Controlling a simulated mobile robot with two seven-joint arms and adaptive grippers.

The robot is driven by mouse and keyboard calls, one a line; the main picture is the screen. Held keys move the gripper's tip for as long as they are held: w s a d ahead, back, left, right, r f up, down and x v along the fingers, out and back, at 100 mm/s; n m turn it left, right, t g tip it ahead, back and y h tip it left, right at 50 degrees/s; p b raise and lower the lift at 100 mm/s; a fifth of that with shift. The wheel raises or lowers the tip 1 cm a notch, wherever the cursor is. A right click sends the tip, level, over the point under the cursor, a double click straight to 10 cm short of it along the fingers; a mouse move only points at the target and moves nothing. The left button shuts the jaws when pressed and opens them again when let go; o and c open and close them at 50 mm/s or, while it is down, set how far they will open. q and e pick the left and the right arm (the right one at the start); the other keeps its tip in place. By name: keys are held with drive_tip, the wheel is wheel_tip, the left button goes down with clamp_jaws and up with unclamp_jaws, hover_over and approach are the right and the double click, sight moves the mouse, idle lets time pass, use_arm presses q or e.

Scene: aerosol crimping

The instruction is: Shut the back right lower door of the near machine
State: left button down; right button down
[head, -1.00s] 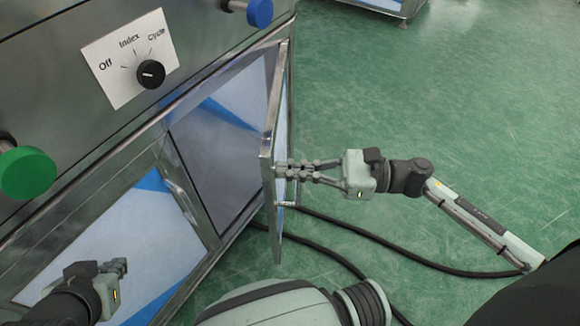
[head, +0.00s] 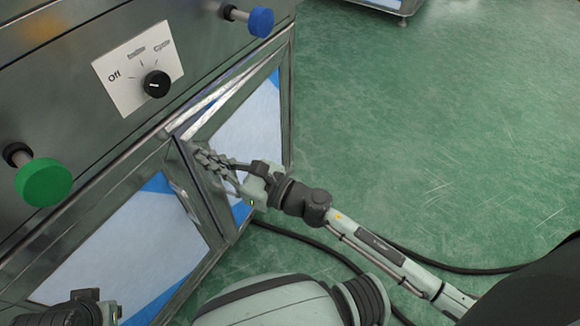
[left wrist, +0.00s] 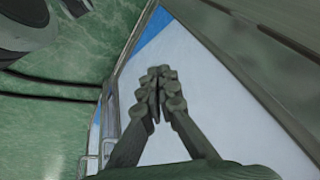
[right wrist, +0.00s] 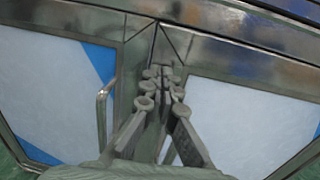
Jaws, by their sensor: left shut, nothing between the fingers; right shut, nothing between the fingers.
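The near machine's back right lower door (head: 245,125), a metal frame with a white and blue panel, is almost flush with the front. A narrow wedge-shaped gap shows along its top. It also shows in the right wrist view (right wrist: 250,115). My right gripper (head: 205,160) is shut and empty, with its fingertips at the door's free edge; in the right wrist view they (right wrist: 163,75) overlap the seam between the doors. I cannot tell whether they touch. The door's handle is hidden. My left gripper (left wrist: 155,80) is shut and empty in front of the neighbouring door's panel.
The neighbouring left door (head: 120,240) is shut, its bar handle (right wrist: 103,110) near the seam. Above are a selector knob (head: 156,84), a green button (head: 43,183) and a blue button (head: 260,22). A black cable (head: 450,267) lies on the open green floor.

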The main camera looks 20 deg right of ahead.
sight(195, 152)
use_arm(q)
drive_tip(key=shift+d+f, duration=0.15)
drive_tip(key=shift+f, duration=0.25)
use_arm(e)
drive_tip(key=x, duration=0.4)
drive_tip(key=shift+d+r, duration=0.15)
drive_tip(key=shift+r, duration=0.1)
